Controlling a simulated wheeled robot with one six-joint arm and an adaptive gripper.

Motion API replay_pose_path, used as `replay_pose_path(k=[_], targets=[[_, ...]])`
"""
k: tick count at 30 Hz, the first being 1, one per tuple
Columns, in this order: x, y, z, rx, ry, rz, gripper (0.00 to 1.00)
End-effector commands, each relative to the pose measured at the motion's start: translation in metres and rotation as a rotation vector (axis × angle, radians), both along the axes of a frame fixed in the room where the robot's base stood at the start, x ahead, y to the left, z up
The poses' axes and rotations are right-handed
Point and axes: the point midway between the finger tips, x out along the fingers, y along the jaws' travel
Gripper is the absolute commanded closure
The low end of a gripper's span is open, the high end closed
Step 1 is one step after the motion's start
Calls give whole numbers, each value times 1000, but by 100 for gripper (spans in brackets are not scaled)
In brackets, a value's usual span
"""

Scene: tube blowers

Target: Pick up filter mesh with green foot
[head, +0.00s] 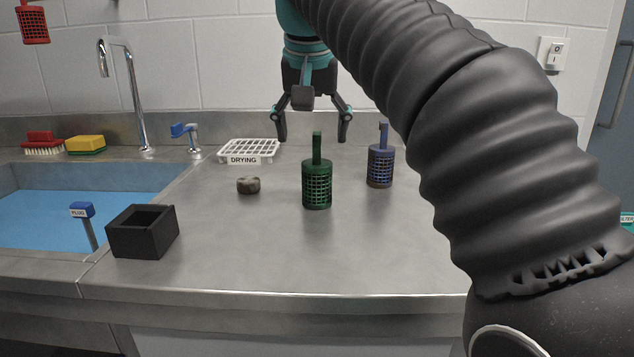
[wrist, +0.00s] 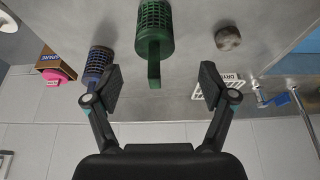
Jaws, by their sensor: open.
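A green filter mesh (head: 317,188) stands upright on the steel counter, its handle pointing up. It has a solid green foot, and it also shows in the wrist view (wrist: 154,28) at top middle. A blue filter mesh (head: 380,166) with a brownish foot stands to its right and farther back; it is at the left in the wrist view (wrist: 97,62). My gripper (head: 313,126) is open and empty, pointing down beyond and above the green mesh. In the wrist view the green handle reaches toward the gap between my fingers (wrist: 162,87), apart from both.
A brown lump (head: 248,185), a white DRYING rack (head: 247,158) and an open black box (head: 143,236) stand left of the green mesh. A water-filled sink (head: 40,215) and tap (head: 130,95) are farther left. A red mesh (head: 33,25) hangs at top left. The front counter is clear.

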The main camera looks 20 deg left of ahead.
Motion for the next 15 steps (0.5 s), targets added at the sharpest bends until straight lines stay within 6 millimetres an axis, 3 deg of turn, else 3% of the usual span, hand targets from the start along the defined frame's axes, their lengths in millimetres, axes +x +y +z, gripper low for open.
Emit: replay_pose_path(k=[10, 15], targets=[[9, 0, -25, 0, 1, -1, 17], [20, -3, -48, 0, 1, -2, 17]])
